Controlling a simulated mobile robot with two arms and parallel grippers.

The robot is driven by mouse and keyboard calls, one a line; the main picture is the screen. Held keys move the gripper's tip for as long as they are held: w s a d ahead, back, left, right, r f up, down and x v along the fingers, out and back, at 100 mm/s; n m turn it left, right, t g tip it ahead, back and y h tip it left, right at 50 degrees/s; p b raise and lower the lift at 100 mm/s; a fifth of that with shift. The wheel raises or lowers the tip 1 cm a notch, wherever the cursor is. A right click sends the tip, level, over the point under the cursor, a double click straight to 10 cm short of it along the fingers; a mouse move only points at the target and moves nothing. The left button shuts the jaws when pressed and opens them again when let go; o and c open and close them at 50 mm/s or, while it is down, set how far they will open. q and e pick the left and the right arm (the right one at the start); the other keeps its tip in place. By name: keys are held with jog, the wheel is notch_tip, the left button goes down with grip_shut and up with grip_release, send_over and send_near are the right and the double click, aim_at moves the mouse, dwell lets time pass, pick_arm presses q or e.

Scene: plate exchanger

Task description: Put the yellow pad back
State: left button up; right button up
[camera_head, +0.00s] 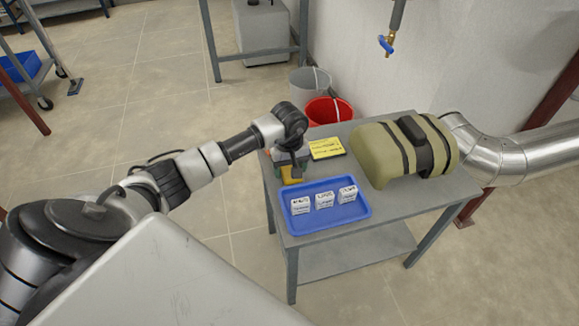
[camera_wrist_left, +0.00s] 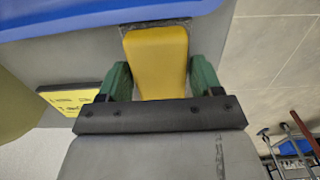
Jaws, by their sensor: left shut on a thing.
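The yellow pad (camera_head: 291,174) is at the left side of the grey table (camera_head: 400,206), between the fingers of my left gripper (camera_head: 289,177). In the left wrist view, the yellow pad (camera_wrist_left: 157,62) is a smooth rounded block. The green fingers of my left gripper (camera_wrist_left: 158,82) press on both its sides. A dark-edged patch (camera_wrist_left: 182,21) shows on the table just beyond the pad's far end. I cannot tell whether the pad touches the table. My right gripper is not in view.
A blue tray (camera_head: 330,222) with three small white labelled boxes stands at the table's front. A yellow card with writing (camera_head: 326,148) lies behind the pad. A strapped khaki cover (camera_head: 370,155) with a metal duct (camera_head: 505,160) fills the right side. Buckets stand behind.

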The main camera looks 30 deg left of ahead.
aim_at(289, 167)
pick_arm(q)
jog(key=o, duration=0.9)
jog(key=shift+c, duration=0.2)
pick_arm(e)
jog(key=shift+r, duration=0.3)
pick_arm(q)
jog(key=shift+r, duration=0.1)
notch_tip(289, 167, up, 12)
jog(key=p, duration=0.1)
jog(key=shift+p, duration=0.3)
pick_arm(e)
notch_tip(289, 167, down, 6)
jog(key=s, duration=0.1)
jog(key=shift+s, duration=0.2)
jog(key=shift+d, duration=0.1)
